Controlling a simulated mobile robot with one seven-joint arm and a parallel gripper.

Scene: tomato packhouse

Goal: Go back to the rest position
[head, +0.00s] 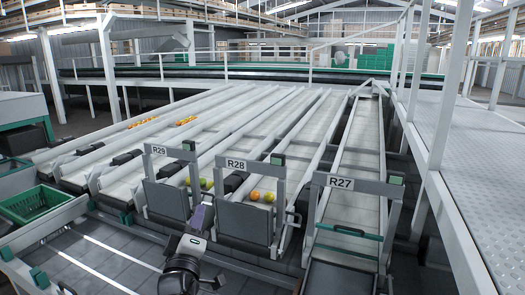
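My arm rises from the bottom edge, left of centre, in the head view. Its far end, where my gripper (203,214) appears, is small and dark and lies in front of the gap between the lane ends marked R29 (159,150) and R28 (236,164). The fingers cannot be made out, so I cannot tell whether it is open or shut. No held object can be made out. Greenish tomatoes (205,184) lie at the R29 lane end, and orange and green tomatoes (262,197) lie at the R28 lane end.
Lane R27 (340,183) on the right looks empty, with a green bar across its lower end. A green crate (36,205) stands at the left. More orange tomatoes (187,121) lie farther up the lanes. A white railing and raised walkway (475,150) bound the right side.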

